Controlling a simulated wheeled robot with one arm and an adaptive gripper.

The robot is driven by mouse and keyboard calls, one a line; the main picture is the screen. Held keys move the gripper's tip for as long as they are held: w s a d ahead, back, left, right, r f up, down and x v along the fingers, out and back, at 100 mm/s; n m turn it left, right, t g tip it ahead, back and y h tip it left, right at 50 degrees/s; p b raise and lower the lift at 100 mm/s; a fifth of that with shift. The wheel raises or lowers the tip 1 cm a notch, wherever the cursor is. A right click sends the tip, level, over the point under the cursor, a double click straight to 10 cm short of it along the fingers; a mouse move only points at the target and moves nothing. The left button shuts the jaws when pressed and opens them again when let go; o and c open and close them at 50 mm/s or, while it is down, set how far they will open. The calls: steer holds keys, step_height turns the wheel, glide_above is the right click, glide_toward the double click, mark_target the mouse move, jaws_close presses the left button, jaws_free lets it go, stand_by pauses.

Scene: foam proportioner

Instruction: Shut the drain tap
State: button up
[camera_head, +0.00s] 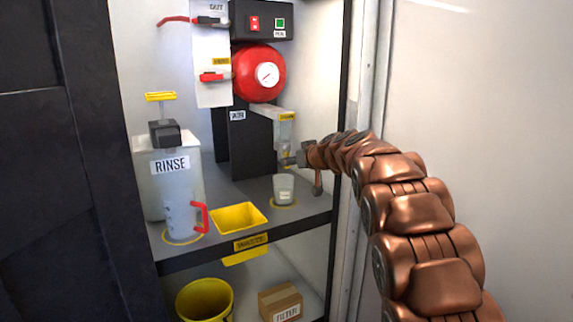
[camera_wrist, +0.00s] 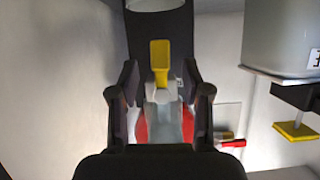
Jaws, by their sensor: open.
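The drain tap shows in the wrist view as a yellow lever (camera_wrist: 160,58) at the end of a clear bowl (camera_wrist: 165,118). In the head view the clear bowl (camera_head: 286,132) hangs under a bracket, above a clear cup (camera_head: 284,189). My gripper (camera_head: 290,160) is just below the bowl, from the right. In the wrist view my gripper (camera_wrist: 160,95) is open, with one dark finger on each side of the lever and bowl. Gaps show on both sides, and I cannot see any contact. The tap's details are too small to make out in the head view.
Left are the RINSE container (camera_head: 165,185), a jug with a red handle (camera_head: 202,217) and a yellow tray (camera_head: 238,216). The dark cabinet edge (camera_head: 340,120) is close beside my arm. A yellow bucket (camera_head: 204,299) stands below.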

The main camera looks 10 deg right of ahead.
mark_target(286, 168)
steer(key=shift+x, duration=2.2)
steer(key=shift+c, duration=0.4)
jaws_close()
